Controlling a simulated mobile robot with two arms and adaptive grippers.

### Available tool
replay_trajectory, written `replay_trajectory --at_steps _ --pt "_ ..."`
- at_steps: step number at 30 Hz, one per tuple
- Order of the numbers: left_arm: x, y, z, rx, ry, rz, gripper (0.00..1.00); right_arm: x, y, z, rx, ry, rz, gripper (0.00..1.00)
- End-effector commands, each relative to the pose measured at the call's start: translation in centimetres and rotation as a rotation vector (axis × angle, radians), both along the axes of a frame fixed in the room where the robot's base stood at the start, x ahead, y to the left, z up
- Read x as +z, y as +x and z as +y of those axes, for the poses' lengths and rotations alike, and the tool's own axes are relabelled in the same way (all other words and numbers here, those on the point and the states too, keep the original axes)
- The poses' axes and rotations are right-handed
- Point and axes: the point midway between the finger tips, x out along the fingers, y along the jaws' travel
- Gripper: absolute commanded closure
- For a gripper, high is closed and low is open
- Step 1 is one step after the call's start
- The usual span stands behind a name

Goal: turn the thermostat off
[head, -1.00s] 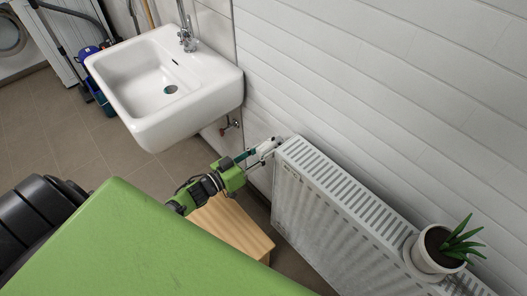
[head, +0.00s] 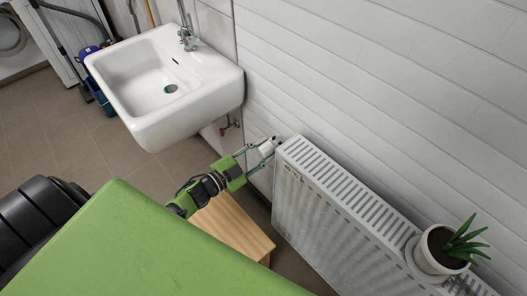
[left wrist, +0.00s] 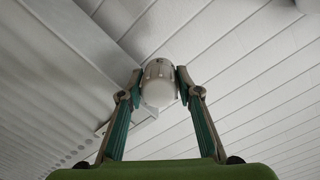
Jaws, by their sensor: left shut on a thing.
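The thermostat (head: 266,149) is a small white knob at the upper left corner of the radiator (head: 345,215). In the left wrist view the thermostat (left wrist: 159,84) is a white rounded cylinder with a metallic-looking collar. My left gripper (head: 265,151) has one finger on each side of it and is shut on it. In the left wrist view the fingertips (left wrist: 158,84) press at its sides. Any marks on the knob are too small to read. My right gripper is not in view.
A white sink (head: 168,88) hangs on the wall left of the radiator. A potted plant (head: 440,249) stands on the radiator's near end. A wooden box or stool (head: 236,226) is below my left arm. The white plank wall is close behind.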

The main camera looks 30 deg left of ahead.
Motion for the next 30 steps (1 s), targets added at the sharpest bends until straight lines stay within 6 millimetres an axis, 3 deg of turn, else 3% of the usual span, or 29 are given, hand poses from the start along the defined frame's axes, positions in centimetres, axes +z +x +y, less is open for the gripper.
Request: replay_trajectory --at_steps 30 --pt "0.0 0.0 0.0 0.000 0.855 -0.298 0.90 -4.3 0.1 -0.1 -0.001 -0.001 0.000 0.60"
